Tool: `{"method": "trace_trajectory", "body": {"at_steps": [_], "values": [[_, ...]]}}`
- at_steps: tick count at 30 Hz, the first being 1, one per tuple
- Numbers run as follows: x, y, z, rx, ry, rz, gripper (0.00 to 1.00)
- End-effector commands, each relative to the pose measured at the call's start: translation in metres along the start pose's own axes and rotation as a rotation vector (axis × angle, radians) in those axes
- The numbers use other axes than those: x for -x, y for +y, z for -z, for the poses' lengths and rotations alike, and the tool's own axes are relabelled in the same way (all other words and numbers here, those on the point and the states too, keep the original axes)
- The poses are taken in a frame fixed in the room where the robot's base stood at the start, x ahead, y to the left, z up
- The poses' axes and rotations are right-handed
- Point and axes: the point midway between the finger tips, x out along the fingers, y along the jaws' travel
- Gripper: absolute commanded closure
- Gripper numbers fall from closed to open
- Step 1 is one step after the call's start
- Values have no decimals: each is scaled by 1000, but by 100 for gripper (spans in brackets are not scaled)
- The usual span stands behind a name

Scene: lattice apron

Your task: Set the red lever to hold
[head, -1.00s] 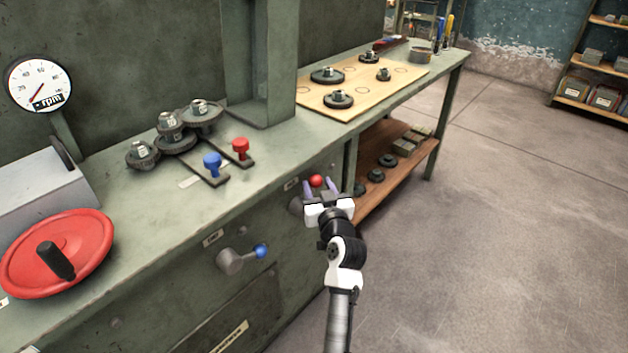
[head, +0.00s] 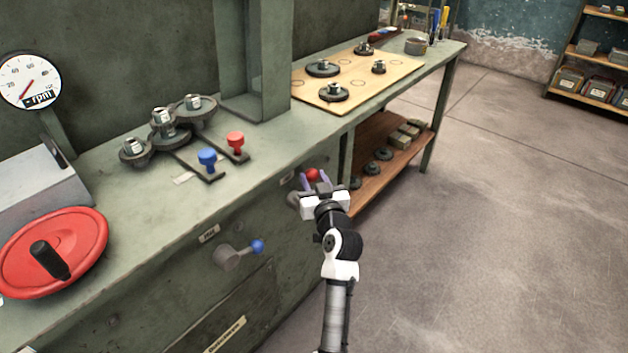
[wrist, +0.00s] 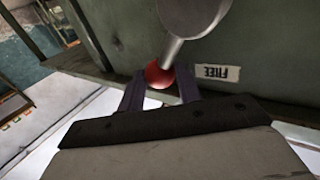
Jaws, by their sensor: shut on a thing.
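The red lever's ball knob (head: 312,174) shows at the front face of the green machine bench. In the wrist view the red knob (wrist: 158,76) sits between my fingers, at the end of a grey lever arm (wrist: 188,22). My gripper (head: 314,182) is shut on the knob, with a purple-grey finger on either side; the wrist view shows both fingers (wrist: 161,82). A label reading FREE (wrist: 217,72) is on the panel beside the lever in the wrist view. I see no hold label that I can read.
A blue-knobbed lever (head: 257,246) is lower left on the same front. A red handwheel (head: 85,225) is at left. Blue (head: 207,158) and red (head: 235,141) handles stand on the bench top near gears. Open floor (head: 480,230) lies right.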

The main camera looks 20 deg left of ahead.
Motion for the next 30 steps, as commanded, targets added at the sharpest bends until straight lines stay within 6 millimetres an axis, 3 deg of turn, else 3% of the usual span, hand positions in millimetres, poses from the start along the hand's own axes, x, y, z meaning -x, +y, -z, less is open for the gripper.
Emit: {"method": "trace_trajectory", "body": {"at_steps": [15, 30], "values": [[-9, 14, -4, -218, -143, -5, 100], [-20, 31, -34, -615, -404, -10, 100]]}}
